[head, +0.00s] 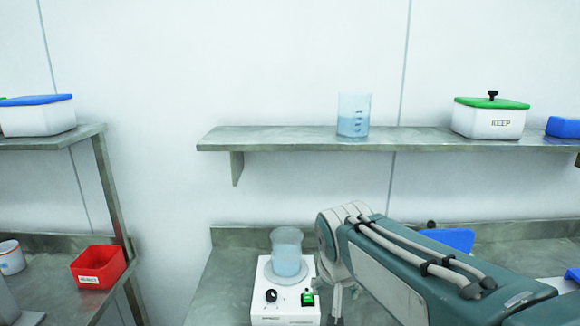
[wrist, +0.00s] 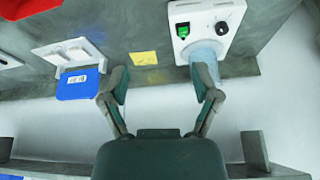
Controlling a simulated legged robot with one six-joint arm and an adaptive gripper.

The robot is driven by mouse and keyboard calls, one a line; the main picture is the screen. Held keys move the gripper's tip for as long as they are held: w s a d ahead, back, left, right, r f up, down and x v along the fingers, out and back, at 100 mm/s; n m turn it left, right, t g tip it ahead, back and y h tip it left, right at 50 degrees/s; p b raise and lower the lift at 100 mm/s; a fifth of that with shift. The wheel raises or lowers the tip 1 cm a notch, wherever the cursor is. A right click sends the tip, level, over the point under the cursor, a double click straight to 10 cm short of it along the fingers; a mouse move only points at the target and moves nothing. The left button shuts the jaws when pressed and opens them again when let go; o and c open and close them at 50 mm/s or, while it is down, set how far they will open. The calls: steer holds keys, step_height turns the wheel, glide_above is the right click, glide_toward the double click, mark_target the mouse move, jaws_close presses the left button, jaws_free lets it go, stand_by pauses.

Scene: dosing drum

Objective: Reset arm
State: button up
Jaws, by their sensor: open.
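My arm reaches in from the lower right in the head view. Its gripper shows in the wrist view (wrist: 163,77), open, with its two fingers spread and nothing between them. In the head view only part of the gripper (head: 338,297) shows, just right of the white stirrer (head: 290,310); the forearm hides what lies behind it. A beaker of pale blue liquid (head: 287,255) stands on the stirrer. In the wrist view the stirrer (wrist: 207,25) is at the upper right, and the beaker (wrist: 206,57) is partly behind the right finger.
The wall shelf (head: 270,138) holds another beaker (head: 354,115), a green-lidded box marked KEEP (head: 490,120) and a blue object (head: 563,127). At left are a blue-lidded box (head: 38,117) and red bin (head: 98,267). A yellow note (wrist: 144,58) and blue lid (wrist: 78,84) lie on the bench.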

steer(key=s+d+f, duration=0.1)
steer(key=s+d, duration=0.1)
steer(key=s, duration=0.3)
steer(key=s+d+f+n, duration=0.1)
steer(key=s+d, duration=0.1)
steer(key=s, duration=0.4)
steer(key=s+d+f+t, duration=0.1)
steer(key=s+d, duration=0.2)
steer(key=s, duration=0.3)
steer(key=shift+s+n, duration=0.2)
steer(key=shift+n, duration=0.1)
steer(key=shift+d, duration=0.1)
steer(key=shift+c, duration=0.3)
